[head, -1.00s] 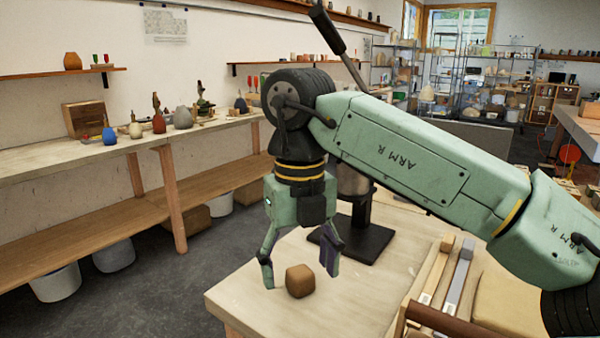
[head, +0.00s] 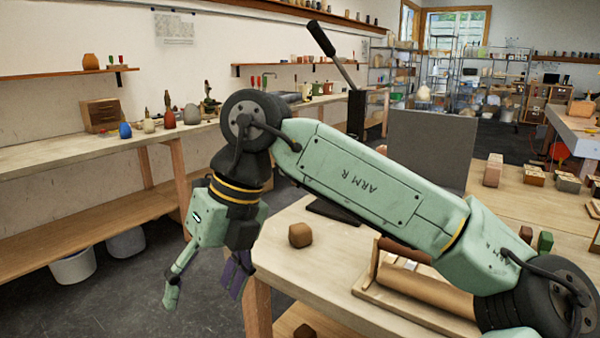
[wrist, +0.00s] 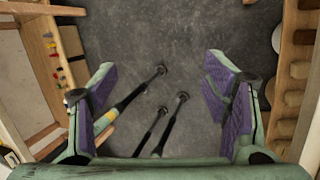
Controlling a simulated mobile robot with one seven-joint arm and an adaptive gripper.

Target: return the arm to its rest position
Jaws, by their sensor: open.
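My gripper (head: 205,283) hangs at the left end of my green arm in the head view, off the left edge of the worktable and over the grey floor. Its fingers are spread wide with nothing between them. In the wrist view my gripper (wrist: 160,112) shows two fingers with purple pads, far apart, above the floor. My arm (head: 355,180) reaches across the table from the lower right, with its elbow bent and the gripper pointing down.
A brown block (head: 300,235) sits on the worktable (head: 335,262), right of my gripper. A lever press (head: 357,112) stands behind my arm. A wooden board with a roller (head: 425,288) lies under my forearm. A long shelf bench (head: 60,155) runs along the left wall.

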